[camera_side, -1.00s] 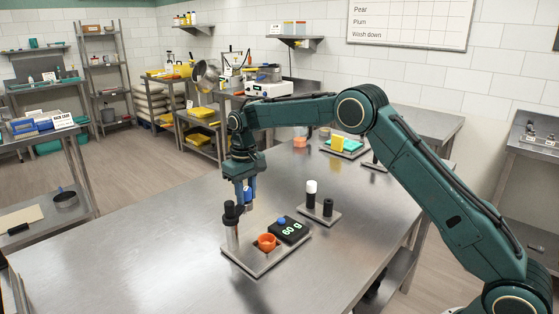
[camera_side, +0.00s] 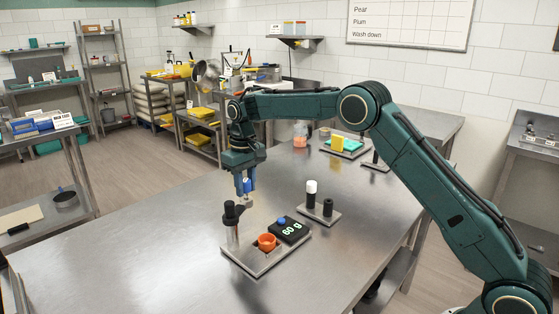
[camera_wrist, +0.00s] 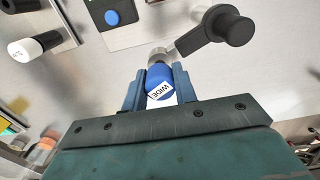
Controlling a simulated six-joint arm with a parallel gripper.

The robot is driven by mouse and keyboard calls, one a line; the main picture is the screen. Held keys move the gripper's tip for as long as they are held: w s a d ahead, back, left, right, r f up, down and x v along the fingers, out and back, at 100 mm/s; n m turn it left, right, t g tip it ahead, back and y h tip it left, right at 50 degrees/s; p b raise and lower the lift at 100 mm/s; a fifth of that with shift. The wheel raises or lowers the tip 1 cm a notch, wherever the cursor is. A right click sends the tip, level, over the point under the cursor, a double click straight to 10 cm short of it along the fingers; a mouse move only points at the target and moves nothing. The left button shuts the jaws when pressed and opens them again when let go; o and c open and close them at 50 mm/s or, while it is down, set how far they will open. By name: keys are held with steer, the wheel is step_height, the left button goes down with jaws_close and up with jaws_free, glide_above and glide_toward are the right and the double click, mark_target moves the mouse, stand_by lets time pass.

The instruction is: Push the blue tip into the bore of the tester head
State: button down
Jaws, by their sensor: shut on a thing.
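My gripper (camera_side: 243,182) is shut on the blue tip (camera_wrist: 159,76), which carries a white label reading "WIDE". The tip also shows in the side view (camera_side: 247,187), with a grey metal end pointing down. The tester head (camera_side: 231,210) is black and stands on a metal post at the left of a metal plate (camera_side: 258,264). It also shows in the wrist view (camera_wrist: 228,28), with an arm reaching toward the tip's grey end. In the side view, the tip hangs above and slightly right of the head, apparently clear of it. The bore is not visible.
An orange cup (camera_side: 267,241) and a black display (camera_side: 291,231) reading "60 g", with a blue button, sit on the same plate. To the right, a small plate (camera_side: 319,217) holds a white-topped black cylinder and a shorter black one. The table's left side is clear.

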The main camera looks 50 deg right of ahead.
steer(key=shift+r, duration=1.65)
steer(key=shift+f, duration=3)
steer(key=shift+r, duration=0.2)
stand_by(0.7)
steer(key=shift+s, duration=0.1)
stand_by(0.4)
steer(key=shift+f, duration=0.2)
stand_by(0.4)
steer(key=shift+r, duration=2.95)
